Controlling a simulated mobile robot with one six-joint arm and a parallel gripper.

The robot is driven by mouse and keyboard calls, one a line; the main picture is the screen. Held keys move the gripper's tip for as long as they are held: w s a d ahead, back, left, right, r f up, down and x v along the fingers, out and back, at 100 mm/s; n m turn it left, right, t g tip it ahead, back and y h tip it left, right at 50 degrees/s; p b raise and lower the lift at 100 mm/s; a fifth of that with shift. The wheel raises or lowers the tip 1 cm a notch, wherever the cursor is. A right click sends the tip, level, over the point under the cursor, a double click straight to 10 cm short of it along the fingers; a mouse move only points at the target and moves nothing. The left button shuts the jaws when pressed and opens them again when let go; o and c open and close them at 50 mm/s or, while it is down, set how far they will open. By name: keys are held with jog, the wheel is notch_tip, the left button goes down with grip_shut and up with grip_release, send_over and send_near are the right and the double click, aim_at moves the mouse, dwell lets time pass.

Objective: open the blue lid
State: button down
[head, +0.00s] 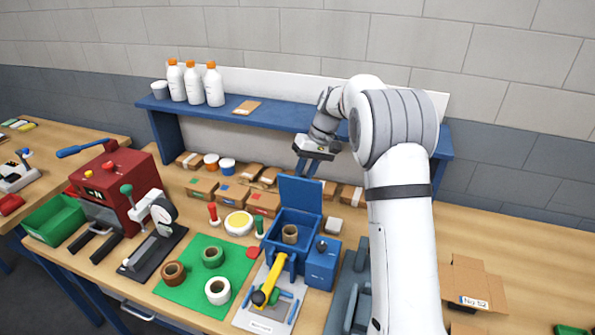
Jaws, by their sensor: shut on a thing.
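The blue lid (300,195) stands raised, about upright, at the back of the blue box (270,242) in the head view. The box is open at the top, and a brown ring-shaped piece (290,234) shows in it. My gripper (308,172) is at the upper edge of the lid and shut on it. The exact contact is small and partly hidden behind the lid.
A yellow lever (268,279) stands in front of the box, and a green mat (190,295) with several rings lies to its left. Small cartons (233,193) line the back. A blue shelf (280,119) with white bottles (213,86) stands behind.

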jog(key=shift+w+d+f, duration=0.45)
jog(key=shift+d+f, duration=0.1)
jog(key=shift+f, duration=0.25)
jog(key=c, duration=1.2)
grip_release()
jog(key=shift+s, duration=0.1)
jog(key=shift+a+r, duration=0.1)
jog(key=p+v, duration=0.4)
jog(key=v, duration=0.4)
jog(key=shift+r, duration=0.15)
